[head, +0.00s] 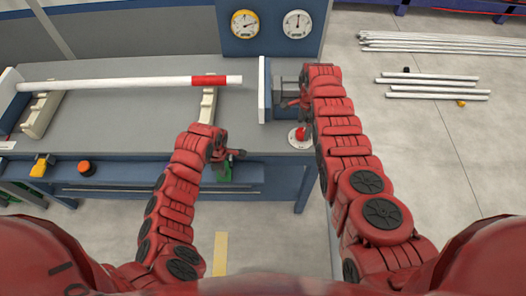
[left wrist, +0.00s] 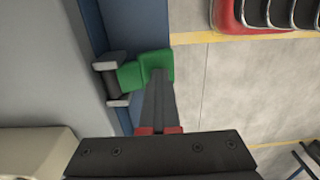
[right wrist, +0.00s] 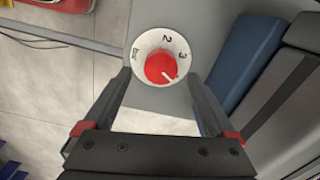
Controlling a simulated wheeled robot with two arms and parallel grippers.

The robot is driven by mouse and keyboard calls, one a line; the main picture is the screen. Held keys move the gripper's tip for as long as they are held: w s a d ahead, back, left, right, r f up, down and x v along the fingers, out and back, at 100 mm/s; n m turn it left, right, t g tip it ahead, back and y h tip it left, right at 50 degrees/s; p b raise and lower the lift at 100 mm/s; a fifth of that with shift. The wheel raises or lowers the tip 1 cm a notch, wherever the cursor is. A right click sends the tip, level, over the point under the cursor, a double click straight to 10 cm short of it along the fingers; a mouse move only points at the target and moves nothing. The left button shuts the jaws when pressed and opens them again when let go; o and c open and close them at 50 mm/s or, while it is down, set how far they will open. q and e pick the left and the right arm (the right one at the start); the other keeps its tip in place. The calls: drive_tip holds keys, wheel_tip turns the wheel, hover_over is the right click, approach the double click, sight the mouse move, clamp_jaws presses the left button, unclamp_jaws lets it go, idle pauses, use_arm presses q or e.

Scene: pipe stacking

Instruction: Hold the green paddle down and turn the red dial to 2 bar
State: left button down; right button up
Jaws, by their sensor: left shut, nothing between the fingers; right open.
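The green paddle (head: 223,174) is on the bench's front edge; it also shows in the left wrist view (left wrist: 130,76). My left gripper (head: 238,154) is shut and empty, its tips (left wrist: 157,74) over the paddle's outer part. Whether they press it down I cannot tell. The red dial (right wrist: 160,67) sits on a white face marked 2, 3 and bar, its white pointer line toward the lower right, away from the 2. In the head view the dial (head: 300,134) is at the bench's right end. My right gripper (right wrist: 158,80) is open, fingers either side of the dial and apart from it.
Two round gauges, one yellow-rimmed (head: 245,24) and one white (head: 297,24), stand on the blue panel behind. A white pipe (head: 120,83) with a red band lies across supports on the bench (head: 110,125). Several loose pipes (head: 430,80) lie on the floor at right.

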sight(302, 132)
drive_tip(key=n, duration=0.3)
drive_tip(key=shift+n, duration=0.3)
use_arm(q)
drive_tip(key=shift+r, duration=1.95)
use_arm(e)
drive_tip(key=shift+w, duration=0.1)
drive_tip(key=shift+r, duration=1.95)
